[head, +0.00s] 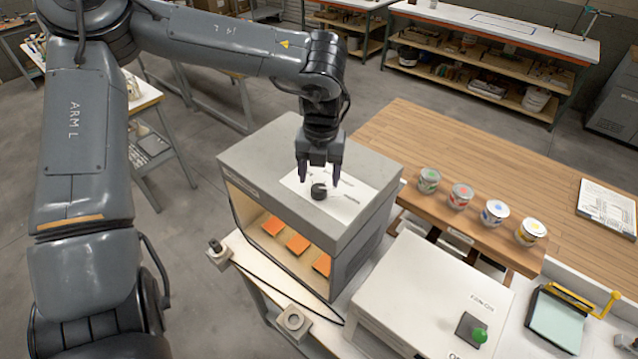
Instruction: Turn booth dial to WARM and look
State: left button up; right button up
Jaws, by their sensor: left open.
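The booth (262,150) is a grey box with an open, warmly lit front, and several orange cards (298,243) lie inside it. A white label plate (350,205) is on its top, with print too small to read. The black round dial (319,192) sits on this plate. My left gripper (319,179) points down over the dial, with its fingers apart on either side of it. I cannot tell whether the fingers touch the dial, or which setting it points to. My right gripper is not in view.
Several paint cans with coloured lids (461,196) stand in a row on the wooden counter (430,140) to the right. A white box (410,290) with a green knob (480,335) is at the front right.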

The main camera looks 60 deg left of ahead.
aim_at(320, 189)
pick_arm(q)
notch_tip(320, 189, up, 7)
dwell(0.3)
jog(key=shift+f, duration=0.1)
